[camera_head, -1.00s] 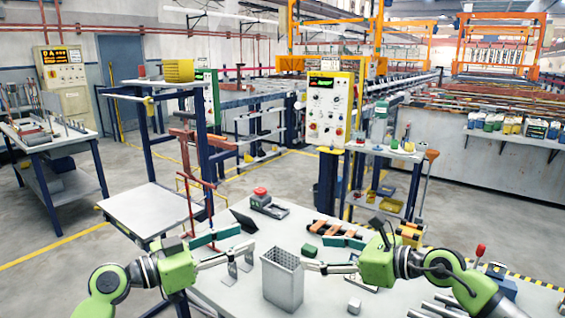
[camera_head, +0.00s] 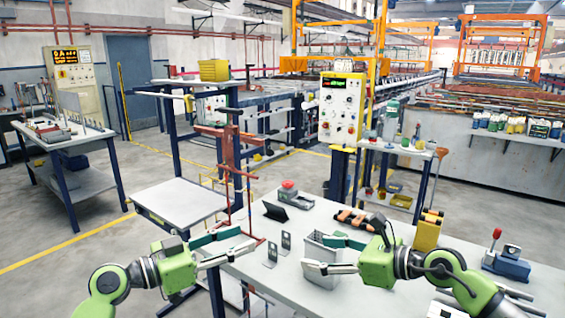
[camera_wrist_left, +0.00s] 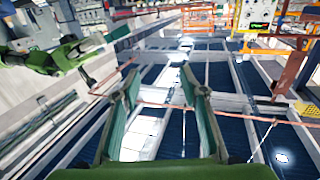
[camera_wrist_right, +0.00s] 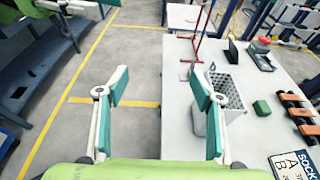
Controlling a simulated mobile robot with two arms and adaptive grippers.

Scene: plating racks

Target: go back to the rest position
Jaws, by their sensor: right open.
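My left gripper (camera_head: 240,241) hangs in front of the table's left edge in the head view. In the left wrist view its two green fingers (camera_wrist_left: 160,85) stand apart with nothing between them. My right gripper (camera_head: 311,252) overlaps the grey perforated bin (camera_head: 323,276) in the head view and hides part of it. In the right wrist view its fingers (camera_wrist_right: 159,88) are spread wide and empty, over the floor at the table's edge. The bin (camera_wrist_right: 221,84) appears just beyond the right finger there; I cannot tell whether they touch.
The white table (camera_head: 385,308) carries metal brackets (camera_head: 286,243), a red-button box (camera_head: 290,193), an orange-and-black rack (camera_head: 358,220) and a blue vise-like device (camera_head: 507,263). A shelf cart (camera_head: 180,200) stands left of it. Open floor (camera_head: 60,280) lies at the left.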

